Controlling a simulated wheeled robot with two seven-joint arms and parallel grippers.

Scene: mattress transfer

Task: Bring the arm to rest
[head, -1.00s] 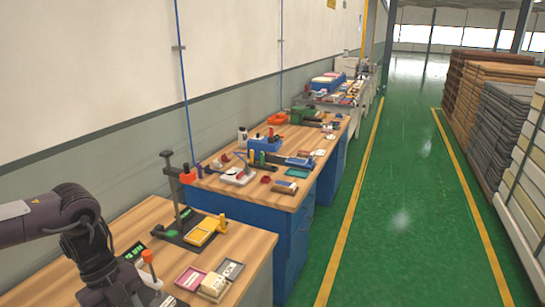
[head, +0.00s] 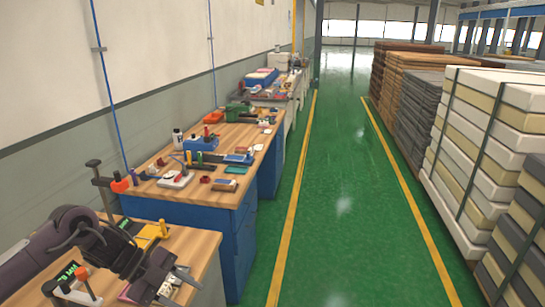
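My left arm comes in from the lower left, dark purple-grey, bent over the nearest wooden workbench (head: 207,244). Its gripper (head: 181,288) is at the bottom of the head view, over the bench's front part. Two grey fingers stand apart with nothing seen between them. The gripper partly covers small items on the bench; whether it touches them I cannot tell. My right arm and gripper are not in view.
A clamp stand with a red-orange part (head: 121,185) and a yellow tool (head: 150,233) are on the near bench. More cluttered benches (head: 228,196) line the left wall. A green aisle (head: 330,200) is clear. Stacked mattresses (head: 481,150) stand on the right.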

